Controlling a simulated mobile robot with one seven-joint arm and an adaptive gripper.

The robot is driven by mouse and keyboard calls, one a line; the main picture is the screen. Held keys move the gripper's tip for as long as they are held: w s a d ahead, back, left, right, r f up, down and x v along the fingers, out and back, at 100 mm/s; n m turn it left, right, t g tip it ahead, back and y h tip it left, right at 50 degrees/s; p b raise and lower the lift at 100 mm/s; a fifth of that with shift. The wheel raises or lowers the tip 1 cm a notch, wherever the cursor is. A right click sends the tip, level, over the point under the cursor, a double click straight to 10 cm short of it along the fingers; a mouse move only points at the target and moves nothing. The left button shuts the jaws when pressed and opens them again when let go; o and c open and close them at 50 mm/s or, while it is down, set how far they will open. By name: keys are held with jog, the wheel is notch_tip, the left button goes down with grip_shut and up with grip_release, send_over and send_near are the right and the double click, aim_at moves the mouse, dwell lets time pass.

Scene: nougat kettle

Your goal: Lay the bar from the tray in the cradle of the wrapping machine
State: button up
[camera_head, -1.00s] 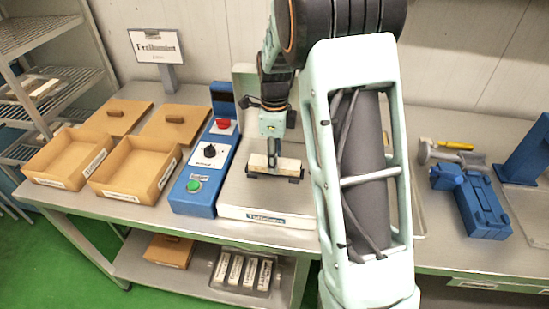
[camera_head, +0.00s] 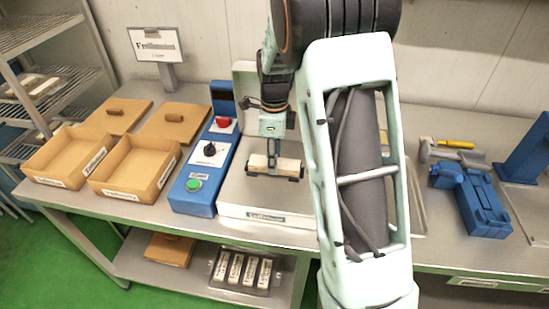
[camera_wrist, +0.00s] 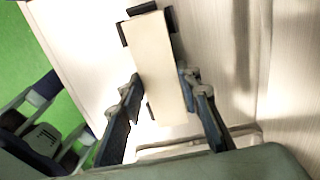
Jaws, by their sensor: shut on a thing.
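The cream bar (camera_head: 289,165) lies lengthwise between the dark end brackets of the cradle (camera_head: 298,179) on the wrapping machine (camera_head: 265,214). My gripper (camera_head: 271,168) is over the bar's middle, pointing down, and shut on it. In the wrist view the bar (camera_wrist: 153,50) runs between my two dark fingers (camera_wrist: 160,82), one on each long side. Dark cradle pieces (camera_wrist: 141,10) show around its far end. Whether the bar rests fully on the cradle floor is hard to tell. The tray (camera_head: 241,272) with several wrapped-looking bars is on the lower shelf.
A blue control box (camera_head: 200,170) with red, black and green controls stands left of the cradle. Two open cardboard boxes (camera_head: 135,168) are further left, with lids behind. A blue device (camera_head: 475,205) and a yellow-handled tool (camera_head: 455,144) are at the right. My arm hides the middle of the table.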

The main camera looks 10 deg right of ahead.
jog(key=shift+f, duration=0.25)
dwell(0.4)
jog(key=o, duration=1.7)
jog(key=shift+o, duration=0.2)
jog(key=shift+r, duration=0.1)
jog(key=shift+r+p, duration=3)
jog(key=shift+r, duration=0.95)
